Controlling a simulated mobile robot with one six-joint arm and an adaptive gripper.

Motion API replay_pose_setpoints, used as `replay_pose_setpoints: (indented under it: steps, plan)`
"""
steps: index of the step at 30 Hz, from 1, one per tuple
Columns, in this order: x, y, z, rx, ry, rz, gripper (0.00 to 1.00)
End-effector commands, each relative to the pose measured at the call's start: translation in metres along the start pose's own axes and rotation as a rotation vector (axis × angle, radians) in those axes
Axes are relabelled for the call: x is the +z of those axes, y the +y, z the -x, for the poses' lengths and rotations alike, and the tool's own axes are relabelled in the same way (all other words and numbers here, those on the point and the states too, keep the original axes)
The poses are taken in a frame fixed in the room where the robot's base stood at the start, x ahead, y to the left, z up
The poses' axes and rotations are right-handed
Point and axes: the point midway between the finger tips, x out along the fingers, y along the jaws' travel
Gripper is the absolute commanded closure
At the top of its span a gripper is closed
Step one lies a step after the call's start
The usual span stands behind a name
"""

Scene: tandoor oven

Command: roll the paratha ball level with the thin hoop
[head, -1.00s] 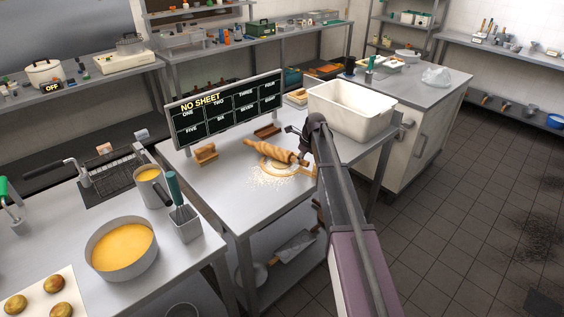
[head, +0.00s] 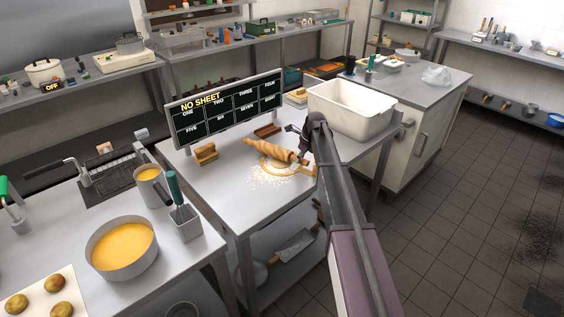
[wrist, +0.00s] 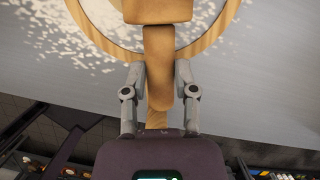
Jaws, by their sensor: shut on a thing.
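A wooden rolling pin (head: 270,150) lies across the thin wooden hoop (head: 289,173) on the steel table. My gripper (wrist: 160,82) is shut on the pin's near handle (wrist: 159,65). The pin's body (wrist: 157,10) reaches over the hoop (wrist: 217,32) in the wrist view. White flour is scattered inside and around the hoop. I cannot make out the paratha ball; the pin covers much of the hoop's inside.
A menu board (head: 228,108) stands behind the hoop, with a small wooden block (head: 205,154) before it. A white tub (head: 350,108) stands right of my gripper. The table's front left (head: 225,190) is clear.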

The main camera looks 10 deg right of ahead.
Motion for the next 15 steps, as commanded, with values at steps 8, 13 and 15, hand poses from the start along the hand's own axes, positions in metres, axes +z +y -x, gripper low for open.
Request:
replay_pose_setpoints:
  steps: [8,13,15]
  plan:
    - [-0.001,0.002,-0.002,0.000,-0.001,0.000,1.00]
    - [-0.001,0.014,-0.002,0.000,-0.001,0.001,1.00]
    - [-0.001,0.020,-0.002,0.000,-0.001,0.001,1.00]
